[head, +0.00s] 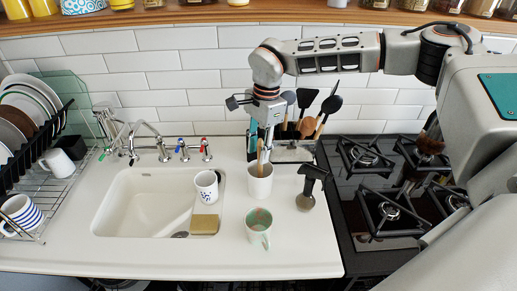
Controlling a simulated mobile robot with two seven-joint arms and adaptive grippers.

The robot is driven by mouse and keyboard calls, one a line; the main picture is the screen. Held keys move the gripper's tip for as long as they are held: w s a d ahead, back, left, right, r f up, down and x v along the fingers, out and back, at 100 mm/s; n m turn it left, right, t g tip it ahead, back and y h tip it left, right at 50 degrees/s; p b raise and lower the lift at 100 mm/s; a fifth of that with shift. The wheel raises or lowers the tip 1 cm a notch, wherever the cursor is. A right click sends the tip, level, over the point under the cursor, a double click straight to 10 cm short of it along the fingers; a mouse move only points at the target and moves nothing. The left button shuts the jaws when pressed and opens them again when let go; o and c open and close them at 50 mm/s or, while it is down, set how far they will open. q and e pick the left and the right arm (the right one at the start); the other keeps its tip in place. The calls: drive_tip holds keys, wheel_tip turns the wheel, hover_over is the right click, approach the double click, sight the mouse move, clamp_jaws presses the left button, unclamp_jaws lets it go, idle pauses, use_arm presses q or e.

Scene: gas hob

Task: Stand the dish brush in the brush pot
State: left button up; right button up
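My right gripper (260,152) points straight down above the white brush pot (259,187), which stands upright on the counter to the right of the sink. A thin wooden handle (260,157), apparently the dish brush's, rises upright from the pot's mouth. It lies between the two fingers. At this size I cannot tell whether the fingers press on it or stand apart from it. The lower end of the brush is hidden inside the pot. My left gripper is not in view.
A mug (258,228) stands in front of the pot. A black-handled tool (308,187) stands to its right, beside the gas hob (346,215). The sink (140,205) is to the left, with a patterned cup (206,184) at its right edge. Dark utensils (328,106) stand behind.

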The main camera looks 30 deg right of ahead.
drive_tip(key=r, duration=0.4)
drive_tip(key=d+r, duration=0.1)
drive_tip(key=r, duration=0.7)
drive_tip(key=shift+d, duration=0.2)
idle(0.5)
